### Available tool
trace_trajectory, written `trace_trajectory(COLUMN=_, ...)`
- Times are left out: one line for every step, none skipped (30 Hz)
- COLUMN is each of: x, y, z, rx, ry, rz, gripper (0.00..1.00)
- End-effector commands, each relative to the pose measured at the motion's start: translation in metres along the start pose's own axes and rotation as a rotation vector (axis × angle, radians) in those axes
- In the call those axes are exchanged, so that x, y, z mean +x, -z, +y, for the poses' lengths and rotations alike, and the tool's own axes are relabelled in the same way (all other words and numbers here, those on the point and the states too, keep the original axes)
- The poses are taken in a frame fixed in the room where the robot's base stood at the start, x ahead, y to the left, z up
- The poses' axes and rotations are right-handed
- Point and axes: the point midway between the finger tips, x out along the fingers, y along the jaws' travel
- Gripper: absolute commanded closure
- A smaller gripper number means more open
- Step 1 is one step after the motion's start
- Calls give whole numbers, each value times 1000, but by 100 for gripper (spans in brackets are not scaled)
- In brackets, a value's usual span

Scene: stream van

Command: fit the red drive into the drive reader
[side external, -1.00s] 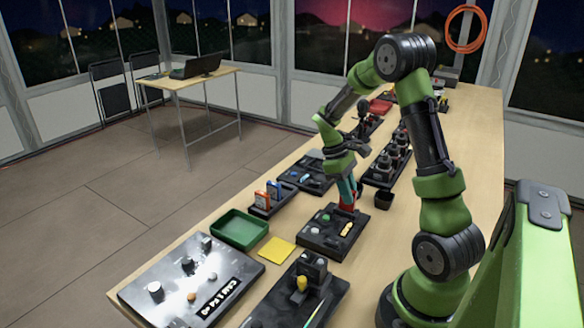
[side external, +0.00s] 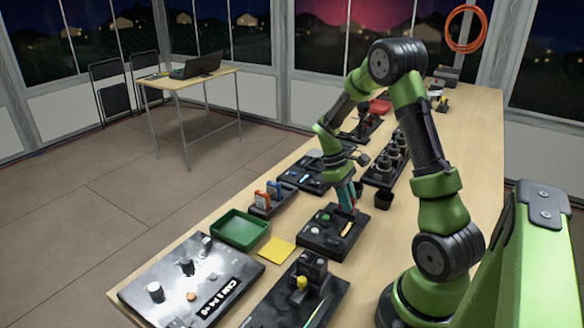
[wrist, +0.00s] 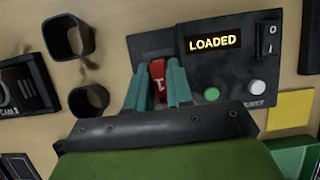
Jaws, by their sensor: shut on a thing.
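My gripper (wrist: 160,88) is shut on the red drive (wrist: 157,75), one teal finger on each side of it. In the wrist view the drive's near part is between the fingers and its far end is at the dark slot of the drive reader (wrist: 222,72). The reader's display (wrist: 213,43) reads LOADED in lit letters. In the side view my gripper (side external: 348,196) points down onto the back part of the drive reader (side external: 318,240); the drive is mostly hidden there by the fingers. How deep it sits cannot be seen.
A rack with orange and blue drives (side external: 262,210), a green tray (side external: 228,241) and a yellow note (side external: 277,250) lie left of the reader. Panels with knobs stand in front and behind.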

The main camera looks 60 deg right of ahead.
Motion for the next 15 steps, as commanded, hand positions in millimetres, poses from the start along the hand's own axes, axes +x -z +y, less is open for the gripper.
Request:
trace_trajectory(x=1, y=0, z=0, rx=0, ry=0, rz=0, gripper=78)
trace_trajectory(x=1, y=0, z=0, rx=0, ry=0, rz=0, gripper=73)
trace_trajectory(x=1, y=0, z=0, rx=0, ry=0, rz=0, gripper=67)
trace_trajectory(x=1, y=0, z=0, rx=0, ry=0, rz=0, gripper=62)
trace_trajectory(x=1, y=0, z=0, rx=0, ry=0, rz=0, gripper=58)
trace_trajectory(x=1, y=0, z=0, rx=0, ry=1, rz=-1, gripper=52)
trace_trajectory(x=1, y=0, z=0, rx=0, ry=1, rz=-1, gripper=49)
trace_trajectory(x=1, y=0, z=0, rx=0, ry=1, rz=-1, gripper=49)
trace_trajectory(x=1, y=0, z=0, rx=0, ry=1, rz=-1, gripper=49)
trace_trajectory(x=1, y=0, z=0, rx=-1, ry=1, rz=-1, gripper=49)
trace_trajectory(x=1, y=0, z=0, rx=0, ry=1, rz=-1, gripper=49)
trace_trajectory(x=1, y=0, z=0, rx=-1, ry=1, rz=-1, gripper=49)
trace_trajectory(x=1, y=0, z=0, rx=-1, ry=1, rz=-1, gripper=49)
trace_trajectory(x=1, y=0, z=0, rx=-1, ry=1, rz=-1, gripper=49)
trace_trajectory(x=0, y=0, z=0, rx=-1, ry=0, rz=0, gripper=49)
